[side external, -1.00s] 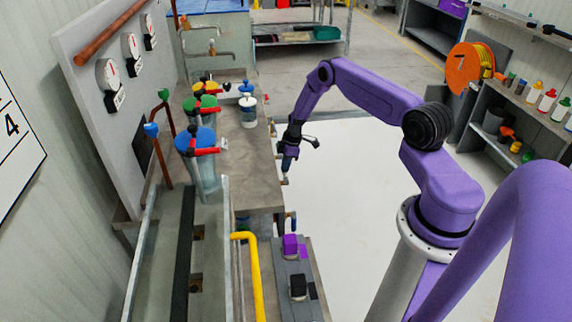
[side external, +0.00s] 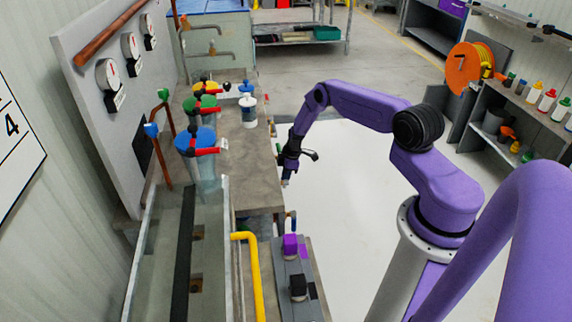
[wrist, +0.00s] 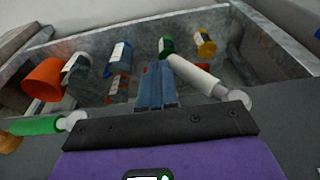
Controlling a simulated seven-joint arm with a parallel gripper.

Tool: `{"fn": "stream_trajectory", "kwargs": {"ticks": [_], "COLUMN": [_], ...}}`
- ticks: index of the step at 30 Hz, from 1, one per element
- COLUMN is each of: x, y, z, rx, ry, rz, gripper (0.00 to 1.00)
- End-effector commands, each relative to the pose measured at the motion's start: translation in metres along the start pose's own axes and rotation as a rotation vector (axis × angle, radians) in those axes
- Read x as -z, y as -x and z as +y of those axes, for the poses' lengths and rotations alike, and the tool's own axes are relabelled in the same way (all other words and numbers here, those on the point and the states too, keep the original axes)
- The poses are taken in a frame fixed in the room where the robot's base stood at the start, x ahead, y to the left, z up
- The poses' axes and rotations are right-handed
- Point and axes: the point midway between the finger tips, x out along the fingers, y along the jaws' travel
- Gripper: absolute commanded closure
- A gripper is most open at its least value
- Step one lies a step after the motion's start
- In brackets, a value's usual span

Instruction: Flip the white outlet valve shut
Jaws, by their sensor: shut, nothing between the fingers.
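The white outlet valve's handle (wrist: 195,77) is a pale cylinder that slants down to the right in the wrist view, with a round metal-grey end. My gripper (wrist: 157,88) has its grey-blue fingers shut and empty, just left of the white handle. I cannot tell whether the fingers touch it. In the side view my gripper (side external: 285,183) points down at the right edge of the bench. The white handle cannot be made out there.
A green handle (wrist: 38,126) lies at the left of the wrist view, and a green part (side external: 279,150) shows behind my wrist in the side view. Several coloured cylinders stand beyond, including an orange one (wrist: 43,79). White floor (side external: 345,220) lies open right of the bench (side external: 255,175).

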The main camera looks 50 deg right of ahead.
Motion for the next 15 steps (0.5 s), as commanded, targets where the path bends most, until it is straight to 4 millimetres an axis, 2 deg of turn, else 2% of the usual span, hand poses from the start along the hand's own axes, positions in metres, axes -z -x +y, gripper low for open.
{"fn": "stream_trajectory", "kwargs": {"ticks": [8, 15], "x": [-0.002, -0.003], "y": [-0.011, -0.016], "z": [-0.007, -0.01], "rx": [0.001, 0.083], "ry": [0.0, -0.015], "rz": [0.0, 0.0], "gripper": [1.0, 1.0]}}
